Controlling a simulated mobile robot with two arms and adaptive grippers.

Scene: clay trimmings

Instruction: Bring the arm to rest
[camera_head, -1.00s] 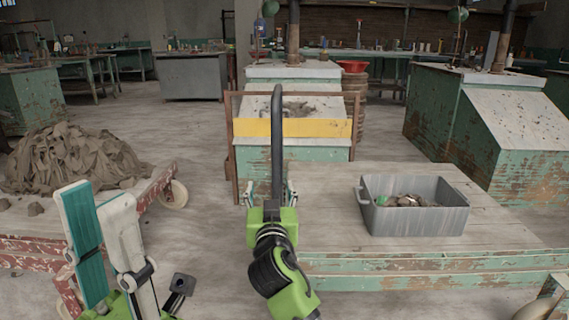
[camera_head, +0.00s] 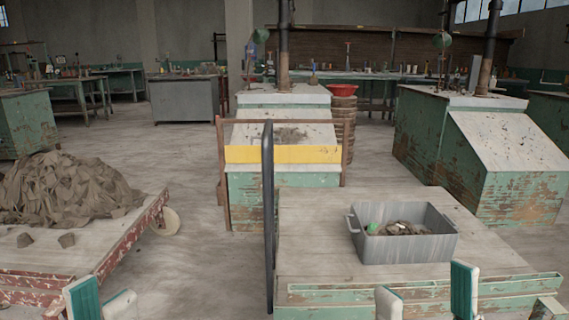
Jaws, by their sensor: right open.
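My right gripper (camera_head: 428,303) is at the bottom edge, right of centre, in the head view. Its two teal and white fingers stand well apart with nothing between them. My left gripper (camera_head: 102,302) is at the bottom left, in front of the low cart. Its two fingertips show with a gap and nothing in it. The rest of both arms is below the picture.
A grey bin (camera_head: 403,248) with clay trimmings stands on the worn table (camera_head: 320,240), beyond my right gripper. A low cart (camera_head: 60,258) with a clay heap (camera_head: 65,190) is at left. Bare floor lies between them.

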